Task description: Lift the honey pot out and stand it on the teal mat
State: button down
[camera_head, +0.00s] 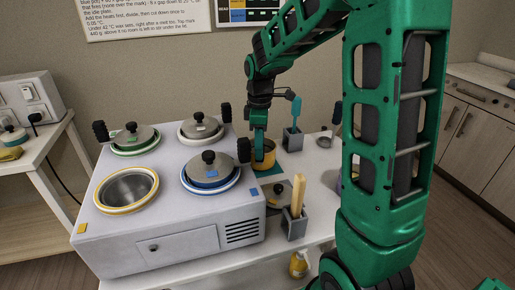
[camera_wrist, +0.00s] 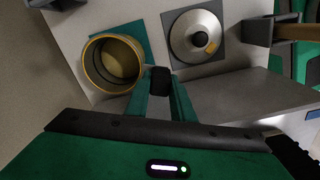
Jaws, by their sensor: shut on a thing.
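The honey pot (camera_head: 264,160) is yellow-rimmed with amber contents inside. It is upright at the right of the warmer, over the teal mat (camera_head: 270,172). In the wrist view the pot (camera_wrist: 88,68) covers much of the mat (camera_wrist: 134,32), whose corner shows beyond the rim. I cannot tell whether the pot's base touches the mat. My gripper (camera_head: 259,140) is shut on the pot's dark side handle, which shows between the fingers in the wrist view (camera_wrist: 160,82). The yellow-ringed well (camera_head: 128,188) in the warmer is empty.
The white warmer (camera_head: 200,245) holds several lidded pots. A lid with an orange tag (camera_wrist: 197,38) lies on a grey mat near the teal one. A grey holder with a wooden stick (camera_head: 297,205) and a holder with a teal spatula (camera_head: 294,125) stand nearby.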

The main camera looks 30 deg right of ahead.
jog(key=shift+f, duration=0.6)
dwell(1.2)
jog(key=c, duration=1.5)
grip_release()
jog(key=shift+o, duration=0.2)
jog(key=shift+r, duration=0.1)
jog(key=shift+r, duration=3.85)
jog(key=shift+r, duration=0.1)
notch_tip(320, 180, up, 11)
jog(key=shift+f, duration=0.2)
jog(key=shift+w, duration=0.1)
